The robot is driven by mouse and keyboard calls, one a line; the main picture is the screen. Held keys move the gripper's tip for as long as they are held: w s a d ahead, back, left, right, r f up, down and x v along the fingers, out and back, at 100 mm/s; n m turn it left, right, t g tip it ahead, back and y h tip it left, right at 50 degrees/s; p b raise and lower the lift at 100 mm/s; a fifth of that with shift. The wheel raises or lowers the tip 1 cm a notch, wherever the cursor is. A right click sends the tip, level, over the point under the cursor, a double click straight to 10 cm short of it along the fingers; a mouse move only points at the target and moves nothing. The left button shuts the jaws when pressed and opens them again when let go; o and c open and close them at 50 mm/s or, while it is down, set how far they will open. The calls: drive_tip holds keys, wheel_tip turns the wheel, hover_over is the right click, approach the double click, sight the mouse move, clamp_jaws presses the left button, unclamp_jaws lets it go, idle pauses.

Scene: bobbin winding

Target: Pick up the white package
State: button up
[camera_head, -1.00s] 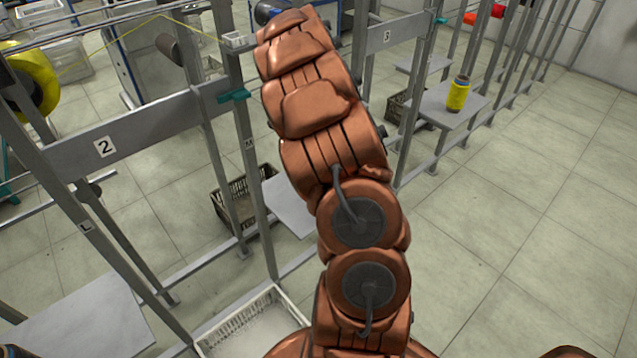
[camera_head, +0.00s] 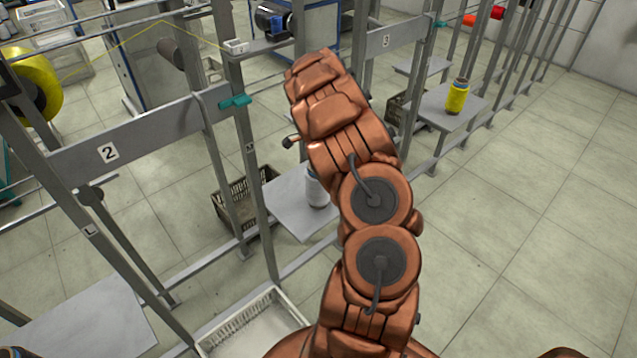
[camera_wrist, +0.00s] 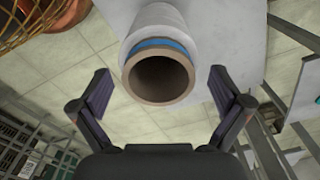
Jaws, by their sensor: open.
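The white package (camera_head: 316,189) is a white-wound bobbin on a grey shelf plate (camera_head: 291,212), partly hidden behind my arm in the head view. In the wrist view the white package (camera_wrist: 159,57) shows its hollow brown core end and a blue band, with the core opening facing the camera. My gripper (camera_wrist: 159,82) is open, one finger on each side of the core end. The fingers look apart from it, with a gap on both sides. In the head view my gripper is hidden behind my arm.
A yellow package (camera_head: 457,98) stands on another shelf plate further right. Metal frame posts (camera_head: 255,190) rise left of the white package. A dark crate (camera_head: 243,203) and a white crate (camera_head: 254,325) are nearby. Open tiled floor lies at the right.

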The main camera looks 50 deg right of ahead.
drive_tip(key=shift+a+f+p, duration=0.1)
drive_tip(key=shift+f+p, duration=0.2)
drive_tip(key=shift+f, duration=1.05)
drive_tip(key=shift+c, duration=0.4)
drive_tip(key=c, duration=1.4)
